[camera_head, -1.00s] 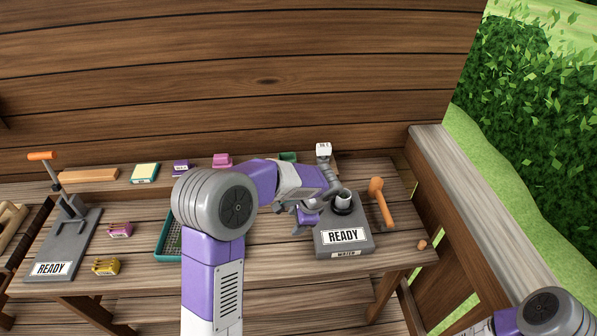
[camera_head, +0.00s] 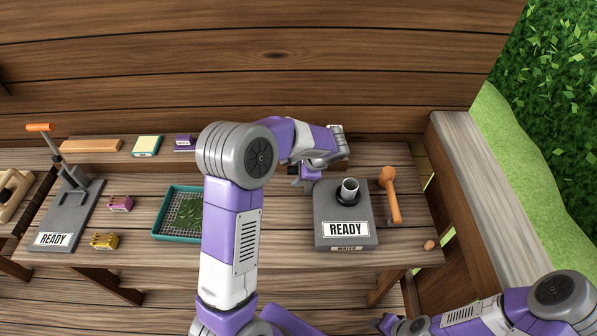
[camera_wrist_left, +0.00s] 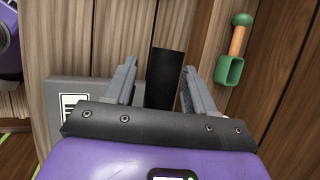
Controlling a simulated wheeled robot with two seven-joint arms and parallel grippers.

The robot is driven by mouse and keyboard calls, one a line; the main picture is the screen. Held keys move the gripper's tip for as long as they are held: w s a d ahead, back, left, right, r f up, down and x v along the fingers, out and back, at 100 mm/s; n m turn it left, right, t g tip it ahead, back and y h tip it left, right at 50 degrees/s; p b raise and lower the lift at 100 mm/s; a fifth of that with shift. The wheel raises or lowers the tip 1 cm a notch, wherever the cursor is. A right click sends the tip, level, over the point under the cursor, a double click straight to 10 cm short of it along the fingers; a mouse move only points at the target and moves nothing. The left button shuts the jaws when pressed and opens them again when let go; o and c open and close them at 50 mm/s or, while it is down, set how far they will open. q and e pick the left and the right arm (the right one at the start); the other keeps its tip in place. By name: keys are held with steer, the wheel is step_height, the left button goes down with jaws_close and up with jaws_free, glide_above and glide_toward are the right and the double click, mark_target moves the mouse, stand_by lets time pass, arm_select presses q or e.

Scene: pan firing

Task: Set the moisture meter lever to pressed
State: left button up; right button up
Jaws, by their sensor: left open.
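My right gripper (camera_head: 388,322) is low at the bottom edge, partly cut off.
An orange-handled lever press (camera_head: 70,205), also labelled READY, stands far left. A teal mesh tray (camera_head: 170,236) holds leaves. An orange tool (camera_head: 391,198) lies right of the grey box. A green scoop (camera_wrist_left: 230,68) shows in the left wrist view. Bench front is mostly clear.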

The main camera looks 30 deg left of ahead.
arm_select(q)
steer(key=shift+f, duration=0.1)
jaws_close()
stand_by(0.3)
